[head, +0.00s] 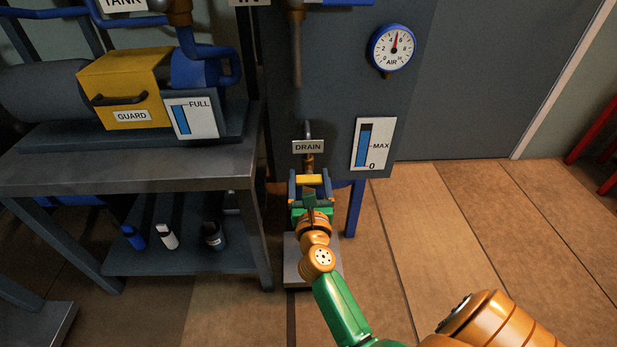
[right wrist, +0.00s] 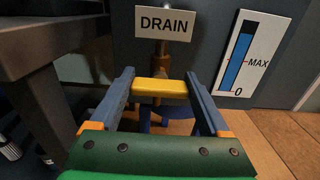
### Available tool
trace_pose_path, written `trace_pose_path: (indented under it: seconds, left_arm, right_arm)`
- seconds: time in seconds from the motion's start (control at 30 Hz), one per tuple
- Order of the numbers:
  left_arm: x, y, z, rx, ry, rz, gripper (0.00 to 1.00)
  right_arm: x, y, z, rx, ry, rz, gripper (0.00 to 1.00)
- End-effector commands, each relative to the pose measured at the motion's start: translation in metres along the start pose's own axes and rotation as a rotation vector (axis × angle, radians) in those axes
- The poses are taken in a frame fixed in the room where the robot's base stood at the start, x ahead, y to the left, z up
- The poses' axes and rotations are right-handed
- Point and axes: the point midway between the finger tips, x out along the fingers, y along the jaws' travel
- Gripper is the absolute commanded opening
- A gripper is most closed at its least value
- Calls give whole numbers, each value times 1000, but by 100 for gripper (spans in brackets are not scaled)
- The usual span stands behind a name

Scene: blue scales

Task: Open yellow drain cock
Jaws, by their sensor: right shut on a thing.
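The yellow drain cock handle (head: 309,179) sits on the brown pipe below the DRAIN sign (head: 308,147). It lies crosswise to the pipe. My right gripper (head: 310,184) is shut on this handle, with one blue finger at each end of it. In the right wrist view the yellow handle (right wrist: 160,87) spans the space between the two blue fingertips, and part of the brown valve body shows under it. My left gripper is not in view.
A metal bench (head: 125,172) with bottles on its lower shelf stands close on the left. A blue level gauge marked MAX (head: 374,144) and a round AIR gauge (head: 393,47) are on the grey tank front. The wooden floor (head: 470,230) on the right is clear.

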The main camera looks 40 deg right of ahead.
Motion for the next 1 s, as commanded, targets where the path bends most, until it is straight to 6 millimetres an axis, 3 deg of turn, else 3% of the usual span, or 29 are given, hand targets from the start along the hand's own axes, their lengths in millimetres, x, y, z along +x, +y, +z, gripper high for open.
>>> trace_pose_path:
  seconds: [0.03,0.07,0.33,0.47,1.0]
  left_arm:
    - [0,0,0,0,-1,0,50]
    - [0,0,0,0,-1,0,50]
    - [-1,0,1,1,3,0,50]
    - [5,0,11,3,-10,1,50]
    - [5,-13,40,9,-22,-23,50]
  right_arm:
    - [0,0,0,0,1,0,32]
    - [0,0,0,0,1,0,24]
    - [0,0,0,-33,2,0,24]
    - [0,0,1,-94,2,0,24]
    - [0,2,1,-573,3,1,24]
